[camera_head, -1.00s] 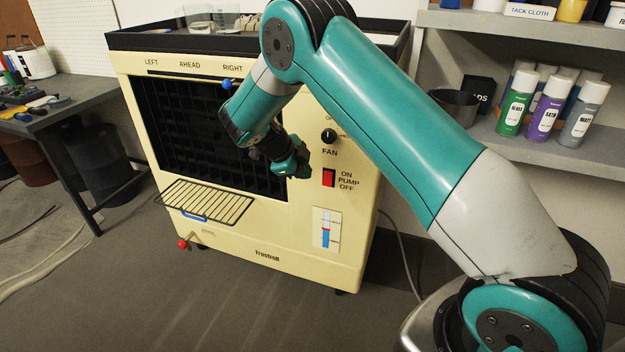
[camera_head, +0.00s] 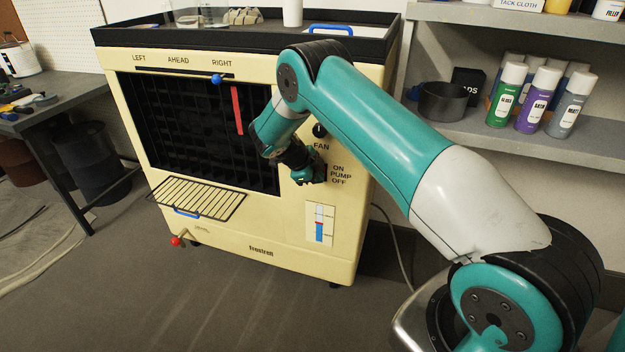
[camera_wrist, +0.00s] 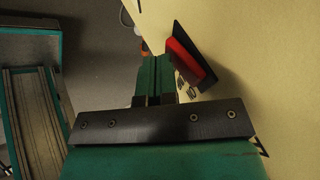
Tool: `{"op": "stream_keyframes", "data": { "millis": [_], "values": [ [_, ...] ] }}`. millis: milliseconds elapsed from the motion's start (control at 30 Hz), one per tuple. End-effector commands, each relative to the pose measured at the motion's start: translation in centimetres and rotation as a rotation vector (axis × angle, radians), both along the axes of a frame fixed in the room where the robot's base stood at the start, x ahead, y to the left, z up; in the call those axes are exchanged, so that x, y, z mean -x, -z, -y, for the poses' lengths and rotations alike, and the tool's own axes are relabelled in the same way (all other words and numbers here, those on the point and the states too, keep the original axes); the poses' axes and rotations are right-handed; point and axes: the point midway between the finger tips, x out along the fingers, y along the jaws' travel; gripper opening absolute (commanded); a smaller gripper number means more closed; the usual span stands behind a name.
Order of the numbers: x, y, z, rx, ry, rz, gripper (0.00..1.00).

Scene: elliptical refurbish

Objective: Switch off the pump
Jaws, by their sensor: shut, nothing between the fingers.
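The pump switch is a red rocker in a black frame on the cream front of the cooler (camera_head: 290,235). In the head view my gripper (camera_head: 318,176) covers it, beside the ON PUMP OFF label (camera_head: 341,175). In the wrist view the red rocker (camera_wrist: 186,60) shows just beyond and to the right of my fingertips (camera_wrist: 158,62). The fingers are shut together with nothing between them. They are very close to the switch; I cannot tell whether they touch it. One end of the rocker stands out from the frame.
The fan knob (camera_head: 320,130) sits just above my gripper. The level gauge (camera_head: 320,224) is below it. A wire shelf (camera_head: 195,197) juts from the front at left. Shelves with spray cans (camera_head: 538,98) stand at right. The floor in front is clear.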

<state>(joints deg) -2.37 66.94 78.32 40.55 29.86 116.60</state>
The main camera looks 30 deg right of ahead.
Motion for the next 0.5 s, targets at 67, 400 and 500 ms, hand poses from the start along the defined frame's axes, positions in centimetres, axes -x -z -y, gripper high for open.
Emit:
{"op": "stream_keyframes", "data": {
  "millis": [67,400,500],
  "values": [
    [0.01,0.0,-0.01,0.0,0.0,0.0,0.0],
    [-0.33,0.51,0.36,0.064,0.001,0.051,0.0],
    [-0.3,0.26,0.37,0.061,0.001,0.049,0.0]
  ]
}}
